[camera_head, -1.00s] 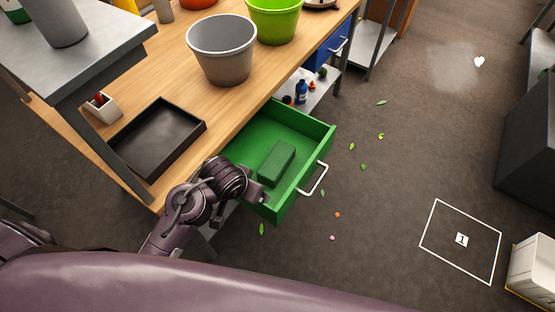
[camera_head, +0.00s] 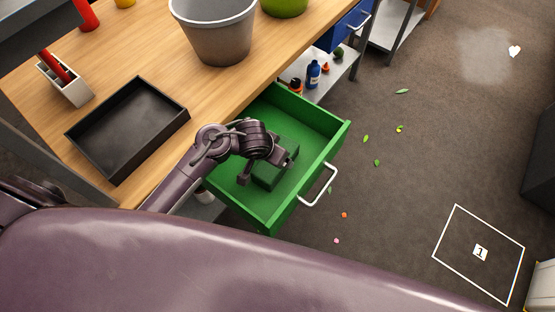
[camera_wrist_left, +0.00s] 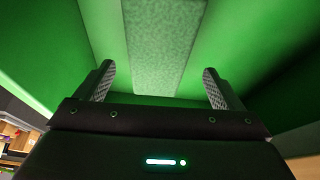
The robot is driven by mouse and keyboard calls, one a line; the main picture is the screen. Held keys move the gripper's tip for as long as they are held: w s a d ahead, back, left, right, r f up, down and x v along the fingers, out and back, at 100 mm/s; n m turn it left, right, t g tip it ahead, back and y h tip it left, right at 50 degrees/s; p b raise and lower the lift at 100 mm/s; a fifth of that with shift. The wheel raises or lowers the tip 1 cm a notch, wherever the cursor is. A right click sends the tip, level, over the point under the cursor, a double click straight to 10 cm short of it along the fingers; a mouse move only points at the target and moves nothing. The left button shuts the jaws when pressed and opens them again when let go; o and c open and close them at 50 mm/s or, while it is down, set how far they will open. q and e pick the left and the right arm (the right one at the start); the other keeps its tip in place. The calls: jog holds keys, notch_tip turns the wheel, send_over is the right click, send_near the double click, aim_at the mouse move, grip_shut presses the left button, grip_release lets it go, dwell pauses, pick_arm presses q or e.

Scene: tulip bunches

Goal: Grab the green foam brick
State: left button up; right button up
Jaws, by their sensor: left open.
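The green foam brick (camera_head: 270,177) lies in the open green drawer (camera_head: 312,112), partly hidden behind my left gripper. In the left wrist view the brick (camera_wrist_left: 163,45) is a pale speckled strip running up the middle. My left gripper (camera_head: 264,170) is over the drawer, above the brick. In the wrist view its two fingers (camera_wrist_left: 158,75) are apart, one toward each side of the brick, with gaps between them and it. The gripper holds nothing. My right gripper is not in view.
The drawer's walls surround the brick, and a white handle (camera_head: 319,186) is on its front. A black tray (camera_head: 128,128) and a grey bucket (camera_head: 217,32) stand on the wooden bench. Bottles (camera_head: 313,74) sit on a shelf beyond the drawer. Leaves and petals dot the floor.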

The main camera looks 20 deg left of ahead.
pick_arm(q)
jog(key=b+x, duration=0.1)
jog(key=x, duration=0.2)
jog(key=shift+s+d+f, duration=0.1)
jog(key=shift+s+f, duration=0.05)
jog(key=shift+f, duration=0.15)
jog(key=b+x, duration=0.1)
jog(key=x, duration=0.1)
jog(key=shift+w+f, duration=0.2)
jog(key=shift+f, duration=0.05)
jog(key=shift+r, duration=0.1)
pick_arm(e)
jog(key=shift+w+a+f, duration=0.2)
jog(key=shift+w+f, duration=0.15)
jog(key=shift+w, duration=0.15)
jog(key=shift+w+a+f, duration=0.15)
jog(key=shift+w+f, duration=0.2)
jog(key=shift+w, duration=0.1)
pick_arm(q)
jog(key=c, duration=1)
